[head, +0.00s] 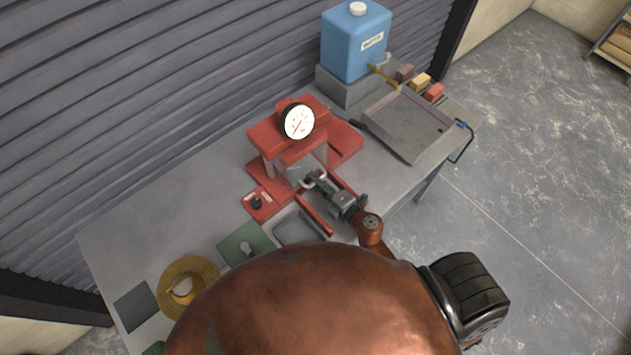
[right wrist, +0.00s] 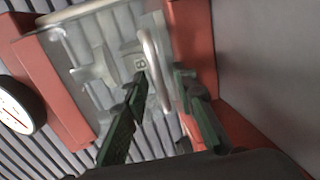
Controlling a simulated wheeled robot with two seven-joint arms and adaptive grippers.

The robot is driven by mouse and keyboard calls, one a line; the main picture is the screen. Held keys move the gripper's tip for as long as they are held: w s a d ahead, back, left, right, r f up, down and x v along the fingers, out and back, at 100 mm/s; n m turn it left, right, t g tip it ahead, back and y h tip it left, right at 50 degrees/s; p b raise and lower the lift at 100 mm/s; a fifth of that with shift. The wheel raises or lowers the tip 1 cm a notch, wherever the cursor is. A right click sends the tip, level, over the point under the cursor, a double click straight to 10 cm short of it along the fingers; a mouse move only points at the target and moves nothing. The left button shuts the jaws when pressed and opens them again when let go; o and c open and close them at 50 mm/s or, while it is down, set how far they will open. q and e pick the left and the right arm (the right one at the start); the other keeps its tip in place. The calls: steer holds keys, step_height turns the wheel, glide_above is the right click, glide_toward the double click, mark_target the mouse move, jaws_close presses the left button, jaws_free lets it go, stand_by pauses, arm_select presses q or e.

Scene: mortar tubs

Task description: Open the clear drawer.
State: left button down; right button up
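The clear drawer (head: 297,172) sits in the red press-like unit (head: 268,135) below its round gauge; it appears closed, though its edges are partly hidden. In the right wrist view, the clear drawer front (right wrist: 92,72) stands between red walls and carries a pale curved handle (right wrist: 153,62). My right gripper (head: 320,181) is at the drawer's front. In the wrist view, my right gripper (right wrist: 160,82) has its green fingers apart, one on each side of the handle's lower part. I cannot tell whether they touch it. My left gripper is not in view.
A blue container (head: 353,45) stands at the bench's back right, near a grey tray (head: 410,125) and small coloured blocks. A grey basin (head: 290,232), a green plate (head: 240,243) and a yellow round item (head: 172,272) lie on the nearer bench. A ribbed shutter (head: 120,100) runs behind.

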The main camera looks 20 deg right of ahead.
jaws_close()
stand_by(0.6)
